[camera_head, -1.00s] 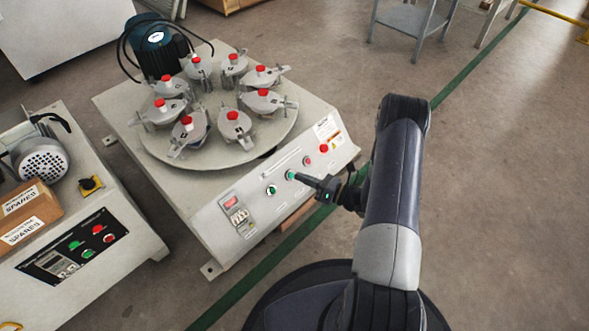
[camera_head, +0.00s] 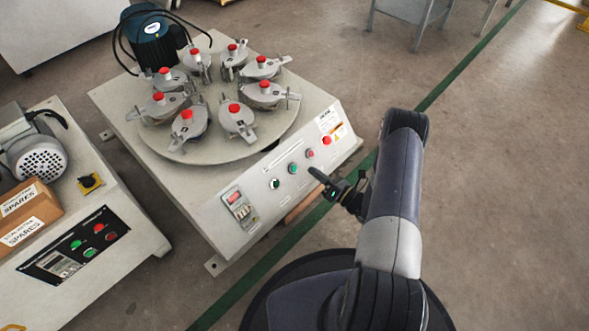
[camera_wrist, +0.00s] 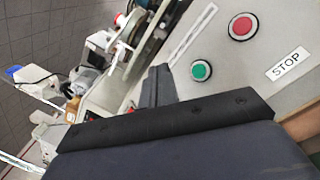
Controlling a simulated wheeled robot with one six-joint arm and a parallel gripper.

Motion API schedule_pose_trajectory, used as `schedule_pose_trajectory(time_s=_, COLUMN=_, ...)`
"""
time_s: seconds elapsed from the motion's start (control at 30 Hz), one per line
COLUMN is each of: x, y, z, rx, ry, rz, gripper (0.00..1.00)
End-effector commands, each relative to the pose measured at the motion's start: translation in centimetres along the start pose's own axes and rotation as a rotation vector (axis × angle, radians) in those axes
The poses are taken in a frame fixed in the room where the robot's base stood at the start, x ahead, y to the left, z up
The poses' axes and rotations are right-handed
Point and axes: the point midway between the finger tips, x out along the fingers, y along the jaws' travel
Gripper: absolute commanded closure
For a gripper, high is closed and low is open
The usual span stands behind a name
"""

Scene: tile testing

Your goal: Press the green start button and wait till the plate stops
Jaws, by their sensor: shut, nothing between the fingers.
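The green start button (camera_head: 293,168) is on the sloped front panel of the grey machine, between a dark round control (camera_head: 275,184) and a red button (camera_head: 309,154). In the wrist view the green button (camera_wrist: 201,70) shows uncovered, right of my fingers. My gripper (camera_head: 313,172) is shut and empty, a short way right of the green button and apart from it. The fingers also show in the wrist view (camera_wrist: 158,85). The round plate (camera_head: 215,150) on the machine top carries several lidded metal jars (camera_head: 237,121) with red knobs.
In the wrist view a STOP label (camera_wrist: 287,65) sits by the red button (camera_wrist: 243,26). A red knob (camera_head: 326,140) is at the panel's right end. Another machine with a control panel (camera_head: 75,245) and SPARES boxes (camera_head: 28,212) stands left. Floor to the right is clear.

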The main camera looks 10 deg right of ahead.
Motion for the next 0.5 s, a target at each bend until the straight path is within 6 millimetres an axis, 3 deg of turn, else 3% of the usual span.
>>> schedule_pose_trajectory(time_s=0.5, x=4.6, y=-3.5, z=-3.7, rx=0.0, ry=0.002, rz=0.002, gripper=1.0)
